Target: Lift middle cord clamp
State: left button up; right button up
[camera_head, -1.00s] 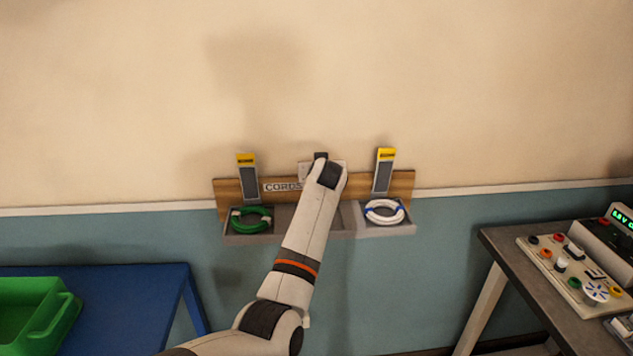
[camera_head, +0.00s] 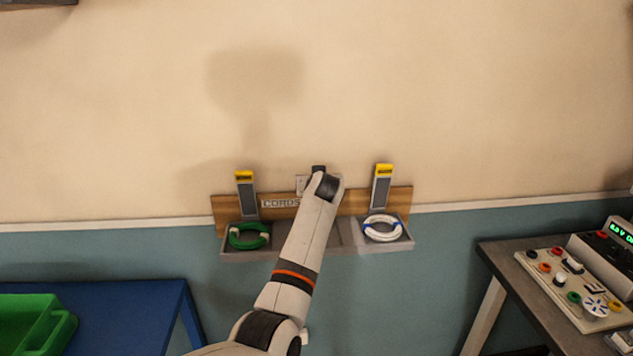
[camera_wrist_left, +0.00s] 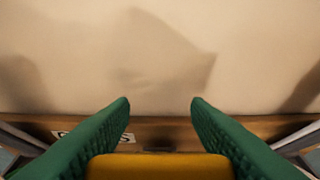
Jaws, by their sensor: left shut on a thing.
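My left gripper (camera_wrist_left: 160,104) has green ribbed fingers and is shut on the yellow end of the middle cord clamp (camera_wrist_left: 160,166) in the left wrist view. In the head view my left arm covers the middle of the wooden cord board (camera_head: 350,203), so the middle clamp and gripper are mostly hidden there. The left clamp (camera_head: 246,194) and right clamp (camera_head: 382,187) stand upright with yellow tops. My right gripper is not in view.
A green cord coil (camera_head: 234,240) and a white-blue coil (camera_head: 383,236) lie in the grey trays below the board. A blue table (camera_head: 130,310) with a green bin (camera_head: 68,325) is at left. A workbench (camera_head: 515,275) with electronics is at right.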

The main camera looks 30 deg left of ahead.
pick_arm(q)
jog(key=shift+s+f, duration=0.1)
jog(key=shift+f, duration=0.4)
jog(key=o, duration=1.4)
jog(key=shift+w+a+f, duration=0.1)
jog(key=shift+w+a, duration=0.1)
jog(key=shift+w, duration=0.15)
jog(key=shift+s+d+r, duration=0.3)
jog(key=shift+s+r, duration=0.05)
jog(key=shift+s, duration=0.05)
jog(key=b+v, duration=0.3)
jog(key=v, duration=0.8)
jog(key=shift+a+f, duration=0.1)
jog(key=shift+c, duration=0.4)
